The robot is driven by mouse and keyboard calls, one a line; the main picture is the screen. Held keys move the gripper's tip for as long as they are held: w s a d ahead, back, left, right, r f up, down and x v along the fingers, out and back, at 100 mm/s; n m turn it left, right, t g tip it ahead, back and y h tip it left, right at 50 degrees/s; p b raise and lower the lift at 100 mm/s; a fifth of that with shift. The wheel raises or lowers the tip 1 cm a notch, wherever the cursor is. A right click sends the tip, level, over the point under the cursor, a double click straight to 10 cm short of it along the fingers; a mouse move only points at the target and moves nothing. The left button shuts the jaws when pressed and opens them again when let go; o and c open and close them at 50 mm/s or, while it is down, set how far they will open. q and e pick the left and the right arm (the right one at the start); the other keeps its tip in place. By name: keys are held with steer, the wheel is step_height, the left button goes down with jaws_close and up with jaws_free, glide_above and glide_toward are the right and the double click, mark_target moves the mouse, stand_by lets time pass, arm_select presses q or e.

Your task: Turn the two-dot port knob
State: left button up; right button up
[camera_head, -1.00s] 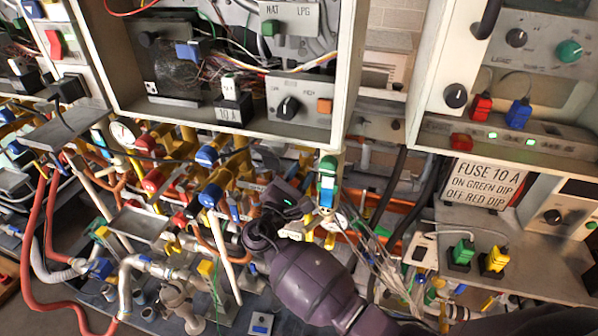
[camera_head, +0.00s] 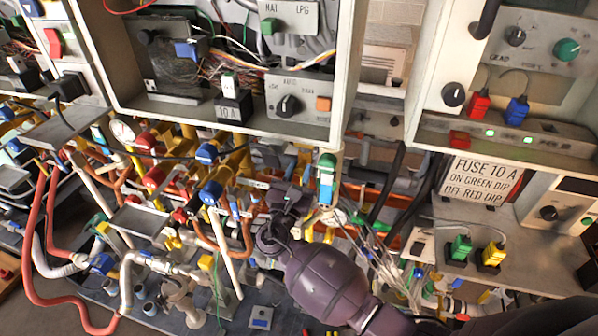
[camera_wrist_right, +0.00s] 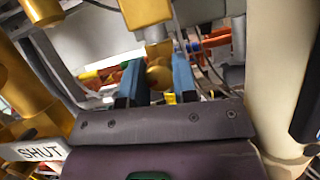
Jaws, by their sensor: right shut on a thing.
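My right gripper (camera_head: 291,194) is below the open middle cabinet, among the pipes and valves. In the right wrist view its two blue fingers (camera_wrist_right: 158,82) stand on either side of a small rounded brass-coloured knob (camera_wrist_right: 158,73), and the gripper is shut on it. No dots can be made out on this knob, so I cannot tell whether it is the two-dot port knob. In the head view the fingertips and the knob are hidden or too small to make out. My left gripper is not in view.
A white pipe (camera_wrist_right: 272,70) runs close beside the gripper on the right. A "SHUT" tag (camera_wrist_right: 40,150) and yellow pipes are at left. The cabinet (camera_head: 220,128) overhangs the pipes. A green-and-blue part (camera_head: 327,178) stands right of the gripper, near loose wires.

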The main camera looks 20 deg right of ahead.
steer(key=o, duration=0.9)
steer(key=shift+o, duration=0.2)
